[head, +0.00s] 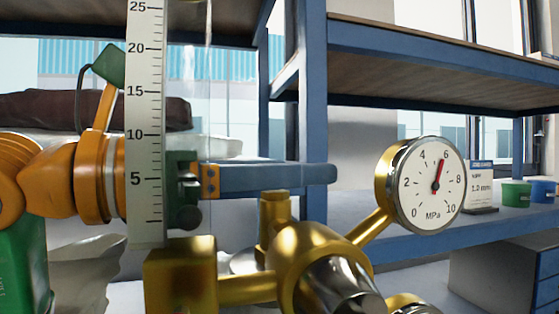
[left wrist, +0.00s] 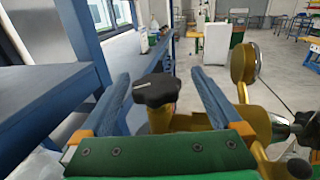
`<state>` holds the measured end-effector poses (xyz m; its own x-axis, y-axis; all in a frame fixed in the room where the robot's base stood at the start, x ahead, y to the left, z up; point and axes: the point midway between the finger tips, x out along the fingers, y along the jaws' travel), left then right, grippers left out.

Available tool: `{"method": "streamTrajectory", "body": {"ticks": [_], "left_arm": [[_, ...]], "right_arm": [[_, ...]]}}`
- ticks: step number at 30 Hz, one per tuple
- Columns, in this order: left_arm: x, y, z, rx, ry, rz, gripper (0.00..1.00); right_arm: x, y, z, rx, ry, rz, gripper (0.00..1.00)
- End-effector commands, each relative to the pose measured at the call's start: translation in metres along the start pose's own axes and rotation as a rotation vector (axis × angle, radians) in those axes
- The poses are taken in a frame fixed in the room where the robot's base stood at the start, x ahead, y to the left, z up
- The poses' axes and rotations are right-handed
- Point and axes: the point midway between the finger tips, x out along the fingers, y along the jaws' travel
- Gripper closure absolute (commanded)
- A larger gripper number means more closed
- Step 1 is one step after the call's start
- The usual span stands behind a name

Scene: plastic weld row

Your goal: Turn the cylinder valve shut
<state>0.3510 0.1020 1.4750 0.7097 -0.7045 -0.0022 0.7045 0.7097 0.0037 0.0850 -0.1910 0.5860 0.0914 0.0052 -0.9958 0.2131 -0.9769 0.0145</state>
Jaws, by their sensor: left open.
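The valve's black lobed handwheel (left wrist: 156,91) sits on a brass stem in the left wrist view. It lies between the two blue fingers of my open left gripper (left wrist: 160,76), with visible gaps on both sides. In the head view my left gripper (head: 322,174) reaches in from the left, its fingers roughly level above the brass fitting (head: 274,220). The handwheel does not show there; the finger or the scale may hide it. A round pressure gauge (head: 430,185) on the brass body has its red needle near 6. My right gripper is not in view.
An upright white flow scale (head: 146,110) stands in front of my left wrist. A brass regulator body (head: 315,255) fills the lower middle. Blue shelving (head: 313,90) stands behind, with green (head: 515,194) and blue (head: 543,191) tubs at right. Open floor (left wrist: 285,75) shows beyond.

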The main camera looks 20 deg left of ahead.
Motion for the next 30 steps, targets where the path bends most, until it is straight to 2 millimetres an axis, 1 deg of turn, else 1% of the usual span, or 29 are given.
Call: {"method": "streamTrajectory", "body": {"ticks": [5,8,9,11,12,15,23,30], "left_arm": [[0.000,0.000,-0.001,-0.001,0.000,0.000,0.01],[0.000,0.000,-0.001,-0.001,0.000,0.000,0.25],[0.000,0.000,-0.001,-0.001,0.000,0.000,0.36],[0.000,0.000,-0.001,-0.001,0.000,0.000,0.52],[0.000,0.000,0.000,-0.001,0.000,0.000,0.63],[0.000,0.000,0.000,-0.001,-0.001,-0.001,0.86],[0.000,0.001,0.001,-0.004,-0.001,-0.042,0.86],[0.000,0.002,0.004,-0.008,-0.001,-0.189,0.86]], "right_arm": [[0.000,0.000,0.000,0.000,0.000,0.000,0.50],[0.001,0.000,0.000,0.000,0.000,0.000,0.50],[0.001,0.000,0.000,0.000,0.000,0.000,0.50],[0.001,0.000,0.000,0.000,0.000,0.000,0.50],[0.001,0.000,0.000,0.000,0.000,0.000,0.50],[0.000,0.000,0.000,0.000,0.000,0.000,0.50],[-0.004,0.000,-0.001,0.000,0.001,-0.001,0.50],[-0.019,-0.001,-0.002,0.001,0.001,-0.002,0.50]]}}
